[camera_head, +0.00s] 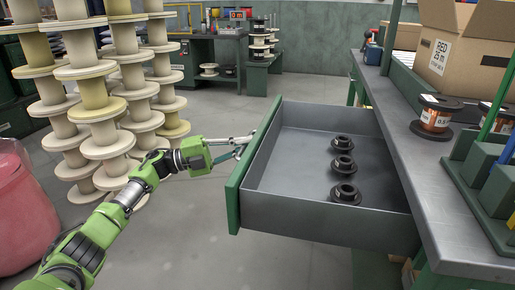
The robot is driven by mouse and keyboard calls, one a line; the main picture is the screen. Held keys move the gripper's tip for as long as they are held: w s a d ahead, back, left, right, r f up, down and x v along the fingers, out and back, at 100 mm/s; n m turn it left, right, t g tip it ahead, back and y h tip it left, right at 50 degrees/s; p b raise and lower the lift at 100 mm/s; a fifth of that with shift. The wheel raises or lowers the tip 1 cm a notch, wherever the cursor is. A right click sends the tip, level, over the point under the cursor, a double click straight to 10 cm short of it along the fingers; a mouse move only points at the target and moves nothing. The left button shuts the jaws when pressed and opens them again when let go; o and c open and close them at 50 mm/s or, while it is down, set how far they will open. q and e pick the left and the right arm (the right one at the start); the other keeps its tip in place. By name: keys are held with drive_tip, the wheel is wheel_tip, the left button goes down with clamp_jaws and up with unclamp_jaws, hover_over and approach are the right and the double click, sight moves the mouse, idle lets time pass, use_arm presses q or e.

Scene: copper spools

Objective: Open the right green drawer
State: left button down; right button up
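The green-fronted drawer (255,165) stands pulled far out from under the grey workbench (420,175) on the right. Its grey inside holds several black spool-like parts in a row, among them a front one (345,195). My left gripper (240,147) is at the outer side of the drawer's front panel, near its upper middle. A handle there is mostly hidden, and I cannot tell whether the fingers are closed on it. My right gripper is not in view.
A copper spool (436,118), a cardboard box (462,50) and a green rack (482,170) sit on the workbench. Stacks of empty spools (95,100) and a red container (22,215) stand at the left. The floor in front of the drawer is clear.

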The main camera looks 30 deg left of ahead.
use_arm(q)
drive_tip(key=s+a+b, duration=0.1)
drive_tip(key=a, duration=0.5)
drive_tip(key=shift+s, duration=0.35)
drive_tip(key=c, duration=2.1)
unclamp_jaws()
drive_tip(key=shift+c, duration=0.2)
drive_tip(key=v, duration=1.2)
